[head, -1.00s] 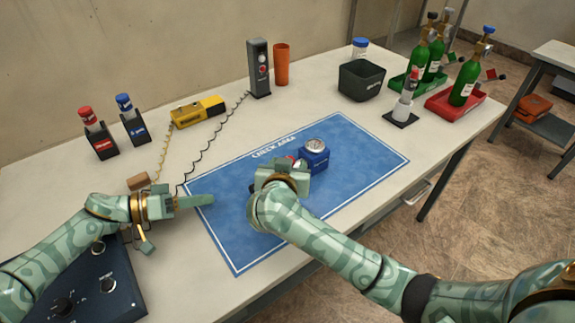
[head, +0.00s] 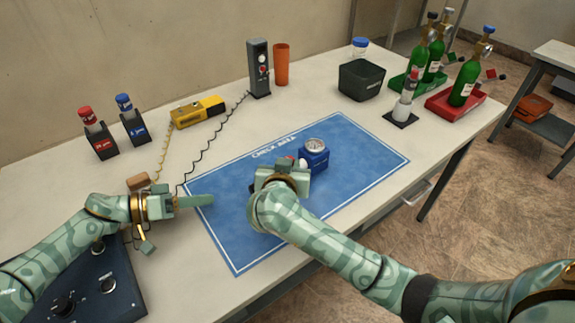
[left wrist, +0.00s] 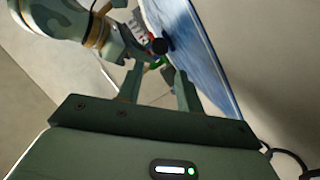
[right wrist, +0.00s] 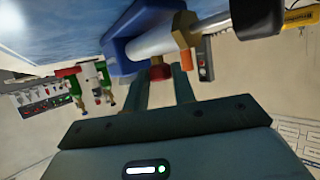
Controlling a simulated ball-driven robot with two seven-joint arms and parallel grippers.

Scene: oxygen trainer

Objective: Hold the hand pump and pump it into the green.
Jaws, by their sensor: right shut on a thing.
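The hand pump (head: 316,160) is a blue block with a round gauge (head: 316,145) on top, at the blue check-area mat. My right gripper (head: 296,170) is at its left side, shut on it; the hand hides part of it. In the right wrist view the pump's blue body (right wrist: 118,58), white barrel (right wrist: 150,43) and black end (right wrist: 258,18) show beyond the fingers, with a red part (right wrist: 160,72) between the fingertips. The gauge reading is too small to tell. My left gripper (head: 195,201) is above the mat's left edge, with its fingers apart (left wrist: 157,88) and empty.
The mat (head: 345,190) is otherwise clear. A dark bin (head: 361,83) and green bottles (head: 465,80) stand at the back right. A dark control panel (head: 120,280) is at front left.

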